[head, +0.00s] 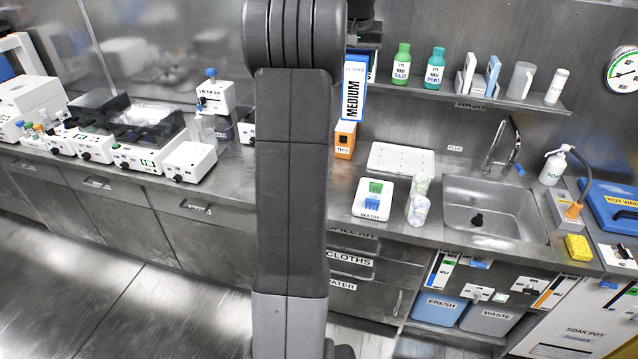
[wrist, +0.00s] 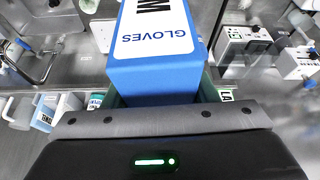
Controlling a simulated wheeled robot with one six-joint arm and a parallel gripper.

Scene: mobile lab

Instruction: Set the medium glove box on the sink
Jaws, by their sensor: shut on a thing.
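The medium glove box (head: 354,88) is blue and white and hangs upright near the top middle of the head view, partly behind my arm. In the wrist view its blue end marked GLOVES (wrist: 155,60) fills the top middle. My gripper (wrist: 160,98) is shut on the box. In the head view the gripper is mostly hidden behind my arm, with a dark part showing above the box. The sink (head: 490,212) is a steel basin in the counter at the right, with a small black object in it. The box is up and to the left of the sink, apart from it.
A curved faucet (head: 503,145) stands behind the sink. A soap bottle (head: 553,167), a yellow sponge (head: 578,247) and a blue case (head: 610,205) are to its right. A wash rack (head: 372,200) and a white tray (head: 400,159) are to its left. A wall shelf (head: 470,92) holds bottles.

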